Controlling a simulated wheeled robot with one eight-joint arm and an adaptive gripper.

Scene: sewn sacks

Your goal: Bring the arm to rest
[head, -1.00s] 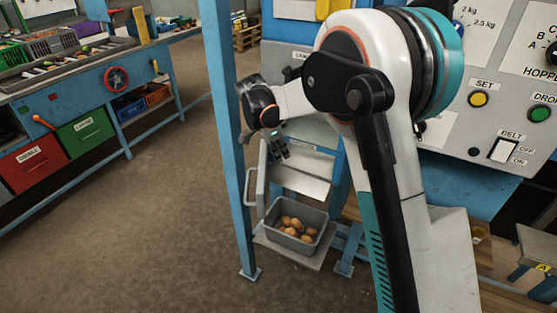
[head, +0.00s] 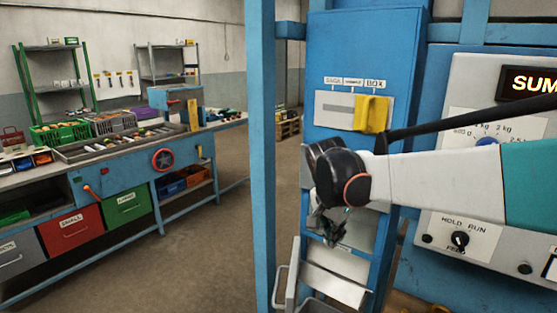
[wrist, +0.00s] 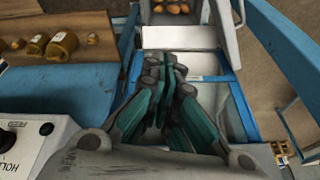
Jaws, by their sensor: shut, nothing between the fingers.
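My arm reaches in from the right in the head view, its white and teal link lying nearly level across the machine front. My gripper (head: 332,232) hangs below the dark wrist joint, in front of the blue machine's grey chute (head: 335,280). In the wrist view my gripper (wrist: 166,72) has its teal and grey fingers together, with nothing held. The fingers point toward the metal chute plates (wrist: 180,65); whether they touch anything cannot be told.
A blue post (head: 262,150) stands just left of my gripper. A yellow lever (head: 371,114) is above it. The wrist view shows potatoes (wrist: 172,6) in a grey bin beyond the chute, and several small brown sacks (wrist: 62,46) at the left. Open floor (head: 200,265) lies left of the post.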

